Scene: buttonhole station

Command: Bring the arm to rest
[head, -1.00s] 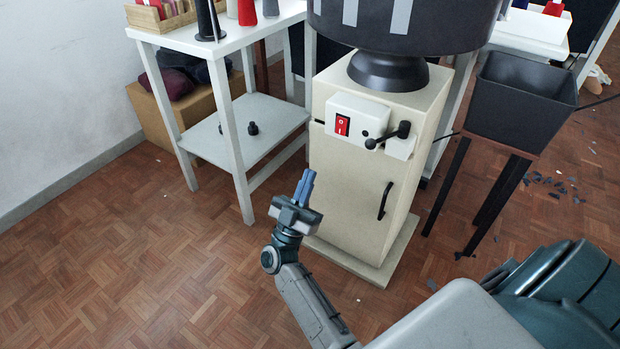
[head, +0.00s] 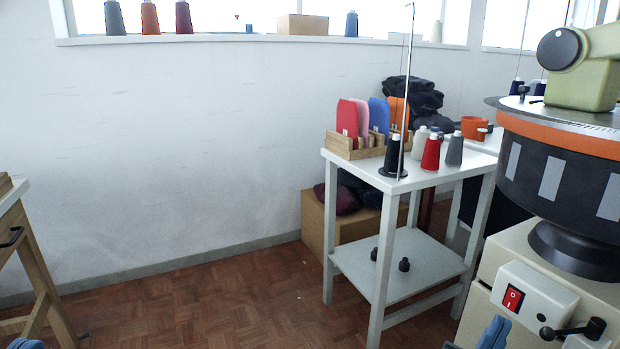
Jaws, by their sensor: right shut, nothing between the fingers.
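My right gripper (head: 494,333) shows at the bottom edge of the head view, right of centre. Only its blue fingers and a bit of grey body are in the picture. The fingers are shut with nothing between them. They appear in front of the lower left of the machine's cream cabinet (head: 535,262); I cannot tell the gap. A small blue-grey tip at the bottom left corner looks like part of my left gripper (head: 24,344); its jaws cannot be made out. The rest of both arms is out of view.
The machine has a red switch (head: 513,298) and a black lever (head: 574,330). A white side table (head: 408,180) holds thread cones and a wooden rack (head: 362,150). A cardboard box (head: 318,228) stands behind it. A wooden table (head: 12,196) is at left. Floor between is clear.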

